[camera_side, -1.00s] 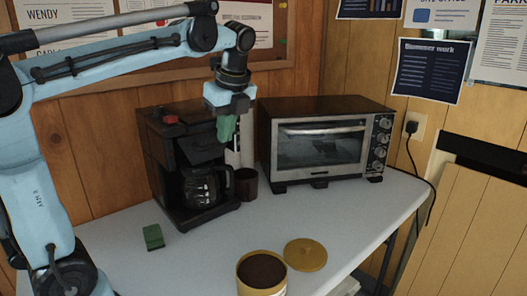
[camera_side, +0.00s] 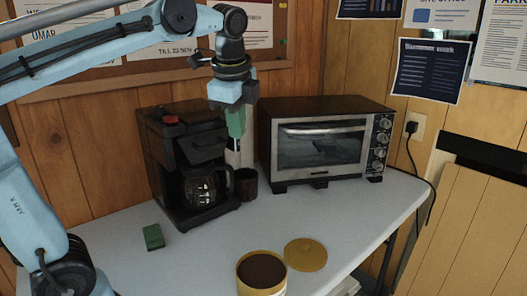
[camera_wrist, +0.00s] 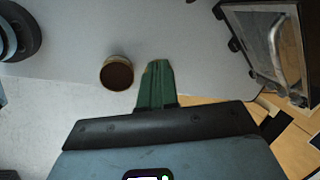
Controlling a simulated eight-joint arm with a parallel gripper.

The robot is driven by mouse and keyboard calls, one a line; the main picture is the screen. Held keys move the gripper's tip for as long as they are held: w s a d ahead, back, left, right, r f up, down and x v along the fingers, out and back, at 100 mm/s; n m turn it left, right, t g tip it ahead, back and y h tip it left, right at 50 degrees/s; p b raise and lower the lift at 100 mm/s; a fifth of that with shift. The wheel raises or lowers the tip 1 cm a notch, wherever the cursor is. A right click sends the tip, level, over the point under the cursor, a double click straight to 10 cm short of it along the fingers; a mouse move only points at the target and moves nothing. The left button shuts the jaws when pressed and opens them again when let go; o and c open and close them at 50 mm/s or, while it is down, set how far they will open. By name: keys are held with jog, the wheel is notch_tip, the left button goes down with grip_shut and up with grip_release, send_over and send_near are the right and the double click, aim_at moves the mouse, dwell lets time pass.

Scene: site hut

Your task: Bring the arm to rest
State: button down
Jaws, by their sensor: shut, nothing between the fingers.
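My gripper (camera_side: 236,128) hangs in the air with its green fingers pointing down, in front of the wall, between the coffee maker and the toaster oven. In the wrist view its fingers (camera_wrist: 157,80) are together with nothing between them. The upper part of my arm crosses the left of the side view. My gripper appears apart from the table top, though its exact height is unclear.
A coffee maker (camera_side: 165,150) with a glass jug stands left of a toaster oven (camera_side: 320,105). A brown cup (camera_side: 246,185) and a pale cylinder are between them. A green block (camera_side: 153,237), an open coffee tin (camera_side: 262,289) and its lid (camera_side: 306,255) lie in front.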

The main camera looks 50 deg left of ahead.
jog(key=s+d+f+n+t+h, duration=0.1)
jog(key=s+d+f+n+t, duration=0.1)
jog(key=f+n, duration=0.4)
jog(key=s+d+f+n+t+h, duration=0.1)
jog(key=s+d+f+n+t, duration=0.2)
jog(key=f+n, duration=0.3)
notch_tip(320, 180, down, 4)
jog(key=shift+s+d+f+n, duration=0.2)
jog(key=shift+f+n, duration=0.05)
jog(key=shift+n, duration=0.05)
